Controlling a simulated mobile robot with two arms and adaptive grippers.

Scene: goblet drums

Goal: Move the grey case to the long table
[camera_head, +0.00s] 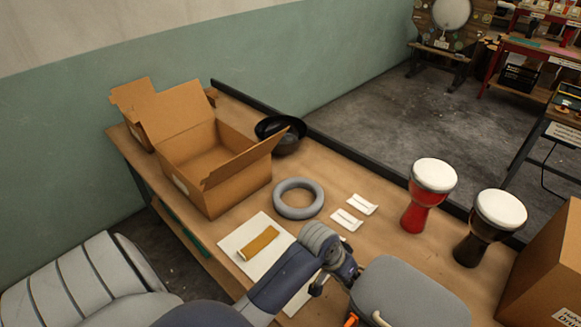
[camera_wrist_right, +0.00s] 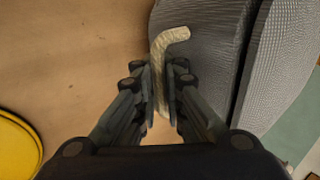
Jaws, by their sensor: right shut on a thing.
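The grey case (camera_head: 415,292) is at the bottom of the head view, at the near edge of the wooden table (camera_head: 335,165). A pale handle (camera_head: 379,319) shows on its near side. In the right wrist view the case (camera_wrist_right: 205,50) has a ribbed grey surface, with brown wood beside it. My right gripper (camera_wrist_right: 160,75) is shut on the pale handle (camera_wrist_right: 172,40). I cannot tell whether the case rests on the wood or hangs just above it.
Open cardboard boxes (camera_head: 222,185), a black pan (camera_head: 281,138), a grey ring (camera_head: 298,198) and small white packets (camera_head: 347,219) lie on the table. Red (camera_head: 418,207) and dark (camera_head: 474,246) goblet drums stand right, beside another box (camera_head: 549,275). A yellow round thing (camera_wrist_right: 16,150) is at the wrist view's left.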

